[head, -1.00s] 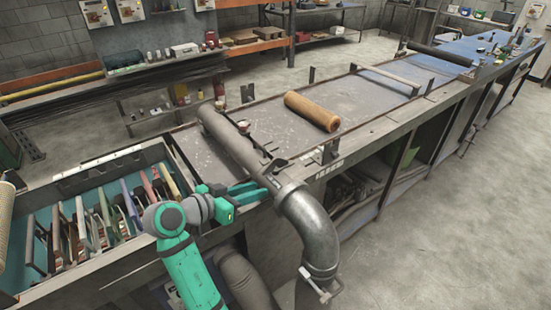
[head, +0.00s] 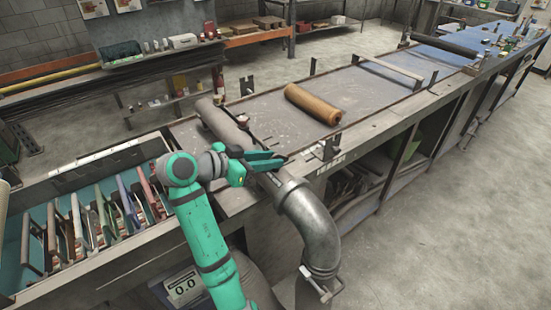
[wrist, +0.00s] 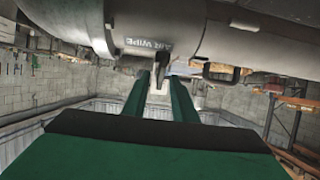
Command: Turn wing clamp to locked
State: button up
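My gripper (head: 284,160) reaches across the large grey pipe (head: 234,132) near its bend. In the wrist view its two dark green fingers (wrist: 160,82) point ahead with a gap between them. A small pale grey tab (wrist: 157,84) shows in that gap, below a metal body lettered "AIR WIPE" (wrist: 150,45). It may be the clamp's wing; I cannot tell whether the fingers touch it. In the head view my fingers hide that part. A metal handle (head: 319,287) sticks out at the low end of the pipe's elbow.
A brown roll (head: 312,104) lies on the long bench (head: 380,92). Upright brackets (head: 328,148) stand along its near edge. A tray of coloured slats (head: 95,225) is at left. The floor at right is clear.

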jog(key=shift+x, duration=1.25)
grip_shut()
